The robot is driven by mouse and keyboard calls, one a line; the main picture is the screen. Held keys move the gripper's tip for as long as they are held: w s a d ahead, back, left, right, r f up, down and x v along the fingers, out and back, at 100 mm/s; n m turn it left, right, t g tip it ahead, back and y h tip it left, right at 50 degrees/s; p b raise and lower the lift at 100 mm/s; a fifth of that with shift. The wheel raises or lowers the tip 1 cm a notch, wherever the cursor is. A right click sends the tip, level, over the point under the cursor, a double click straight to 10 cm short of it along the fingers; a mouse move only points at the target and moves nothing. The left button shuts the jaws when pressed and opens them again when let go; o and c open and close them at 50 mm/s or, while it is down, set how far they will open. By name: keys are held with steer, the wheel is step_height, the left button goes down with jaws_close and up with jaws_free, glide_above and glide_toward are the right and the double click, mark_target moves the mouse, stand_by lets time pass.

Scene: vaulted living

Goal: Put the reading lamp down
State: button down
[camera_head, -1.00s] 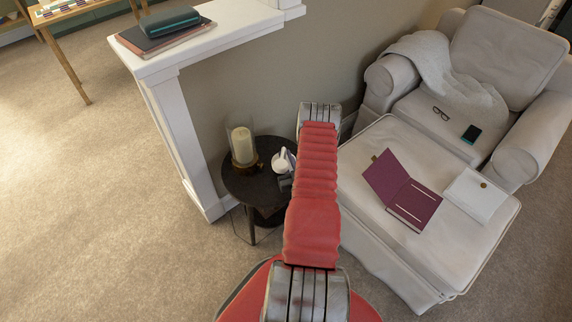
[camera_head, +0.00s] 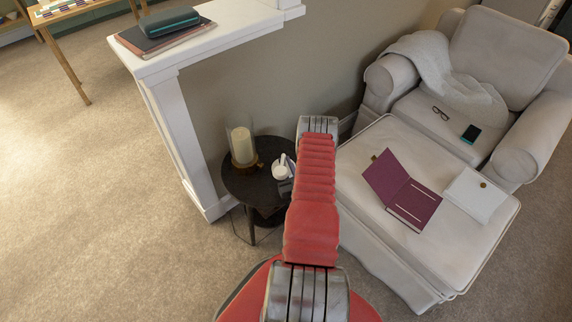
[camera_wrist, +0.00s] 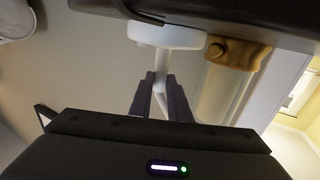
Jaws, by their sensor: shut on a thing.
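The reading lamp (camera_head: 281,170) is small and white and shows over the right part of the dark round side table (camera_head: 243,186) in the head view. In the wrist view, which looks upside down, the lamp's round white base (camera_wrist: 165,36) is at the dark table top (camera_wrist: 235,22). I cannot tell for certain whether the base touches it. My gripper (camera_wrist: 160,92) is shut on the lamp's thin stem. In the head view my gripper (camera_head: 286,186) is small and partly hidden by my arm. The lamp's head is hidden behind the gripper.
A candle (camera_head: 242,146) in a glass holder stands on the table, left of the lamp; it also shows in the wrist view (camera_wrist: 222,88). A white half-wall post (camera_head: 190,140) is left. An ottoman (camera_head: 385,245) with a purple folder (camera_head: 402,190) is right.

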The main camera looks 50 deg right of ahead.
steer(key=c, duration=1.7)
jaws_free()
steer(key=shift+o, duration=0.2)
steer(key=v, duration=1.2)
steer(key=shift+s, duration=0.1)
